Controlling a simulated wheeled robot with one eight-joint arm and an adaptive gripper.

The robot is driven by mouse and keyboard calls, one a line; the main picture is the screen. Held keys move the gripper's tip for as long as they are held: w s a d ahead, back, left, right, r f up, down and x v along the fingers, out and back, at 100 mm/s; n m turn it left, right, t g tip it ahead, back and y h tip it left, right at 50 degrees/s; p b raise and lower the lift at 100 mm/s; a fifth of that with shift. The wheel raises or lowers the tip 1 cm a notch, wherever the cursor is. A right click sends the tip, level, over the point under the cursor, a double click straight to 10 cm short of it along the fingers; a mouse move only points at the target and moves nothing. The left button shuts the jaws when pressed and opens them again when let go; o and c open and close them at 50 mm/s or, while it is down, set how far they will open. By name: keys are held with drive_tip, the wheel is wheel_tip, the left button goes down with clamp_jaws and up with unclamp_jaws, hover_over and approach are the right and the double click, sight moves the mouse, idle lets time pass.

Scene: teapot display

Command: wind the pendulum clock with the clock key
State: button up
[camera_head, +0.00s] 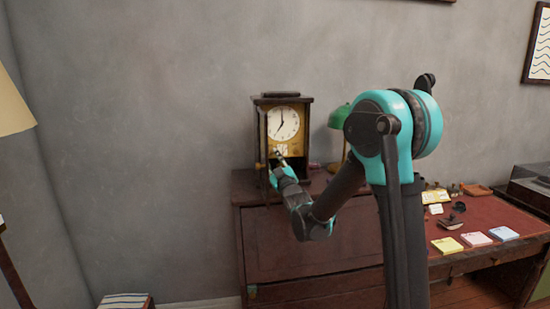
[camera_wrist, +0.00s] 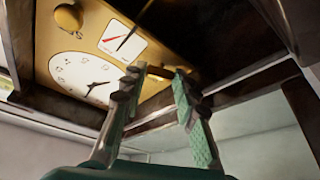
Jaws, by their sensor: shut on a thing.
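The pendulum clock (camera_head: 283,121) stands upright on the dark wooden desk, its white dial above a brass panel. In the wrist view its dial (camera_wrist: 85,79), brass plate and a small dial with a red mark (camera_wrist: 122,38) show close up and tilted. My gripper (camera_head: 281,164) is at the lower front of the clock. In the wrist view my gripper (camera_wrist: 158,82) is shut on a small brown bar, seemingly the clock key (camera_wrist: 160,72), between its fingertips. The key's far end is hard to make out; I cannot tell whether it sits in the clock.
A green lamp (camera_head: 339,118) stands close to the clock's right. The desk (camera_head: 300,246) carries the clock; sticky-note pads (camera_head: 447,245) and small items lie on the red desktop at right. A round brass knob (camera_wrist: 68,17) shows on the clock plate. Wall is behind.

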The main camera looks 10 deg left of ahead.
drive_tip(key=shift+d+r, duration=0.1)
drive_tip(key=o, duration=1.1)
drive_tip(key=shift+w+d, duration=0.2)
drive_tip(key=shift+d, duration=0.05)
drive_tip(key=shift+o, duration=0.2)
drive_tip(key=shift+s, duration=0.4)
drive_tip(key=v, duration=0.7)
drive_tip(key=shift+s+d, duration=0.2)
drive_tip(key=shift+d, duration=0.05)
drive_tip(key=shift+c, duration=0.6)
